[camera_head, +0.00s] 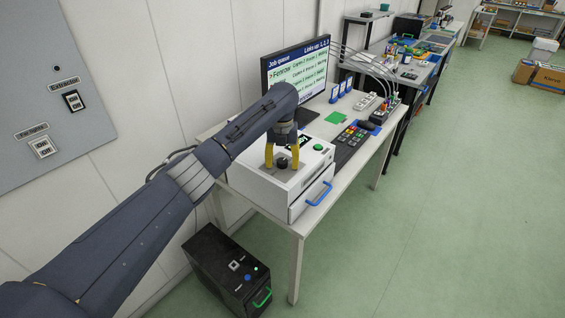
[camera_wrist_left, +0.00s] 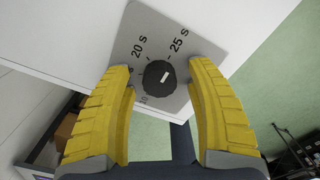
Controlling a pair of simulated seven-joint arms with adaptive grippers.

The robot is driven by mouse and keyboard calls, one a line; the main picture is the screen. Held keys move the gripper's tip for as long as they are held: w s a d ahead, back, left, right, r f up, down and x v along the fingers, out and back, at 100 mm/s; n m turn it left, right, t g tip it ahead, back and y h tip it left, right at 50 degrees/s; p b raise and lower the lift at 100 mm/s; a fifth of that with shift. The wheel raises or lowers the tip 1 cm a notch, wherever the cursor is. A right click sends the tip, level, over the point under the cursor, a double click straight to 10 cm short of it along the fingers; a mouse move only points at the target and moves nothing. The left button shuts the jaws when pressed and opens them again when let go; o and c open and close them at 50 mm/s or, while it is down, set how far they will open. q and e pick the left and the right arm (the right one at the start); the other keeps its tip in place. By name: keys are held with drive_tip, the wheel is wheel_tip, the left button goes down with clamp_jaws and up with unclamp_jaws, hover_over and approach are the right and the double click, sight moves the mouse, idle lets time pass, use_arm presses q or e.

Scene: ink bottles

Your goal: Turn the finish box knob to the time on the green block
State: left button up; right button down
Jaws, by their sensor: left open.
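The finish box (camera_head: 262,187) is a white box on the desk with a blue-handled drawer. Its round black knob (camera_head: 282,162) is on a grey dial plate; in the left wrist view the knob (camera_wrist_left: 160,80) has a short white mark pointing up and right, roughly toward the "25 s" side. The plate (camera_wrist_left: 150,30) reads "20 s" and "25 s"; lower labels are partly hidden. My left gripper (camera_head: 282,167) is open, its yellow fingers on either side of the knob, with gaps visible. A flat green piece (camera_head: 335,118) lies on the desk; no time is readable on it. My right gripper is out of view.
A green button (camera_head: 318,147) is on the box top. Behind stands a monitor (camera_head: 296,71) with a job queue. A keyboard (camera_head: 352,145) and mouse (camera_head: 367,126) lie right of the box. A black unit (camera_head: 228,268) stands on the floor.

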sight(282, 161)
use_arm(q)
wheel_tip(282, 161, up, 12)
idle(0.6)
drive_tip(key=shift+f, duration=0.1)
